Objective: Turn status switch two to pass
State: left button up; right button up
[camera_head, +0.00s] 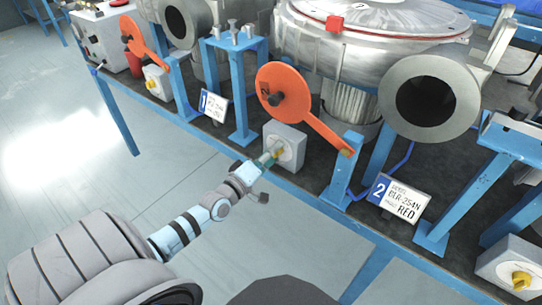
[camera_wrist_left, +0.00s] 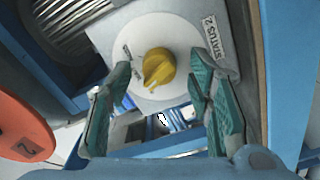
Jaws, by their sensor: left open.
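The status switch two box (camera_head: 290,133) is a light grey box on the front of the bench. In the left wrist view its white round dial (camera_wrist_left: 180,35) is labelled "STATUS 2" and carries a yellow knob (camera_wrist_left: 158,68). My left gripper (camera_head: 268,158) reaches the front of this box from the lower left. In the left wrist view my left gripper (camera_wrist_left: 160,78) is open, with one green-padded finger on each side of the knob and visible gaps to it. The dial's small markings are too small to read. My right gripper is not in view.
An orange lever (camera_head: 310,115) hangs just above and right of the box, near a blue post. A sign (camera_head: 400,199) marked 2 stands to the right. Another yellow-knob box (camera_head: 158,82) is at left and one (camera_head: 512,272) at lower right. Open floor lies left.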

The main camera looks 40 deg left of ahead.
pick_arm(q)
grip_shut()
jog(key=shift+m, duration=0.3)
jog(key=m+p, duration=0.4)
jog(key=m, duration=0.8)
jog(key=shift+d+r+p, duration=0.1)
jog(key=shift+d+p, duration=0.05)
jog(key=shift+p, duration=0.25)
jog(key=shift+m, duration=0.3)
grip_release()
